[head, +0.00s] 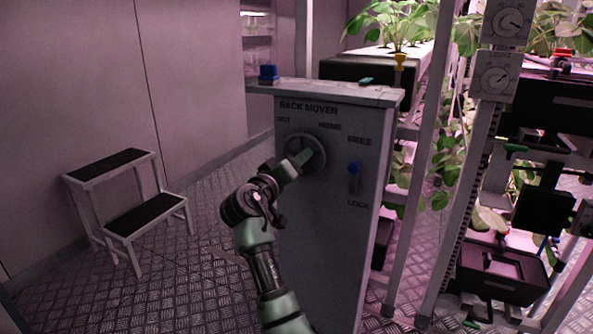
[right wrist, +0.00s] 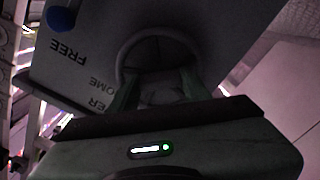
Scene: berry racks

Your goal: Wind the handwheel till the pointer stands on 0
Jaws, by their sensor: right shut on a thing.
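The grey handwheel (head: 319,143) is on the front of a grey cabinet (head: 335,225) lettered RACK MOVER. My right gripper (head: 298,161) is at the wheel and shut on it. In the right wrist view its fingers (right wrist: 158,92) reach in at the lower part of the round wheel (right wrist: 160,38). The words OUT and HOME seem to stand above the wheel. I cannot make out a pointer or a 0 mark; the fingers and arm cover part of the wheel. My left gripper is not in view.
A blue-knobbed lever (head: 354,168) sits right of the wheel, its knob up between FREE and LOCK. A blue block (head: 268,72) is on the cabinet top. A two-step stool (head: 125,195) stands left on open floor. Plant racks (head: 428,160) stand close on the right.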

